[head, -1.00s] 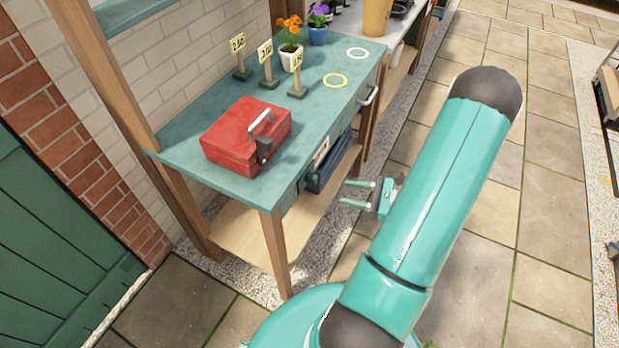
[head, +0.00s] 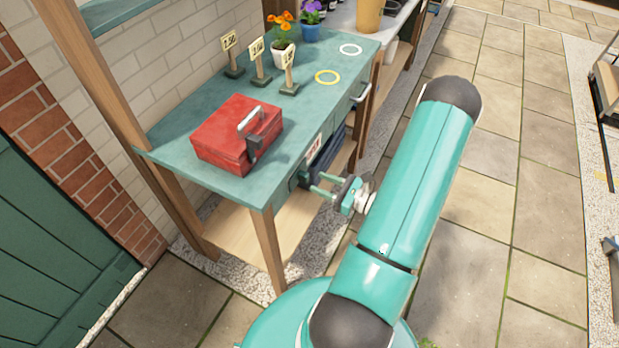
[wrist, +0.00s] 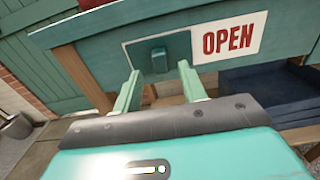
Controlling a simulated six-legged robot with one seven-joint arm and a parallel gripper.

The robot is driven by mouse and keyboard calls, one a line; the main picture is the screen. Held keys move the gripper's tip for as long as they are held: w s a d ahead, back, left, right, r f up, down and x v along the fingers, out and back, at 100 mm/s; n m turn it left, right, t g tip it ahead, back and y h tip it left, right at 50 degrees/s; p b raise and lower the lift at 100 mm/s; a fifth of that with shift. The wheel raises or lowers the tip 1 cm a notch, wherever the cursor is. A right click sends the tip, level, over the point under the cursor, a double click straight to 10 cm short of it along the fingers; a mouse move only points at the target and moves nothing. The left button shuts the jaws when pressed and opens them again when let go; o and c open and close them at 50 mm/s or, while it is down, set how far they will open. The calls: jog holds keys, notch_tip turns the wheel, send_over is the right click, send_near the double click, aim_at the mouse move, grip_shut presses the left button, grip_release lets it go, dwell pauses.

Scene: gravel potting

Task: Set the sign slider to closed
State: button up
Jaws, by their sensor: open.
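The sign slider is on the bench's front edge. In the wrist view its small teal knob (wrist: 159,60) sits on a dark teal plate (wrist: 140,54), left of a white panel reading OPEN (wrist: 229,40) in red. In the head view the white sign panel (head: 313,146) shows on the front edge, right of the dark plate (head: 298,175). My gripper (head: 322,188) is open and points at the plate. In the wrist view my gripper (wrist: 157,84) has one finger on each side below the knob, apart from it, with nothing between them.
A red cash box (head: 236,135) stands on the teal bench top (head: 195,120). Price signs (head: 260,62), flower pots (head: 284,56) and two rings, one yellow (head: 327,77), are behind it. A dark blue crate (wrist: 262,95) is under the bench.

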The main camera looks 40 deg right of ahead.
aim_at(308, 178)
jog(key=shift+x, duration=2.35)
grip_shut()
